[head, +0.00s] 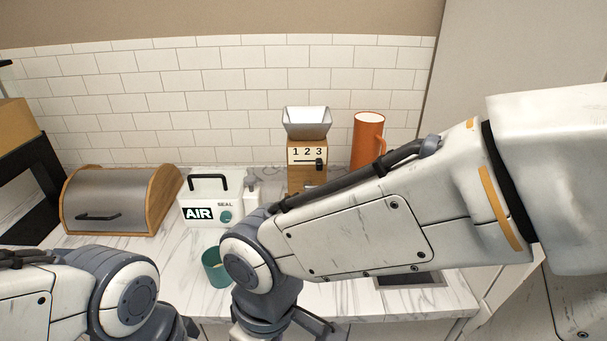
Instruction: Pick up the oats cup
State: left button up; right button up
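A small teal cup (216,269) stands on the marble counter (185,270), in front of the white AIR SEAL box. Something pale shows inside its rim, but I cannot tell whether it is oats. My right arm's wrist is just right of the cup and covers part of that side. My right gripper (318,325) is only partly in view at the bottom edge, with its fingertips out of frame. My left gripper (188,326) barely shows at the bottom, below and left of the cup. No gripper is seen touching the cup.
A bread box (120,200) stands at the left. The AIR SEAL box (205,207), a wooden dispenser marked 1 2 3 (307,157) and an orange pitcher (367,140) stand along the back. My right arm hides much of the right counter. Clear marble lies left of the cup.

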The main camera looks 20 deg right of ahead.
aim_at(218, 274)
jog(key=z, duration=2.1)
jog(key=k, duration=1)
jog(key=u, duration=2.5)
jog(key=i, duration=0.5)
jog(key=z, duration=0.05)
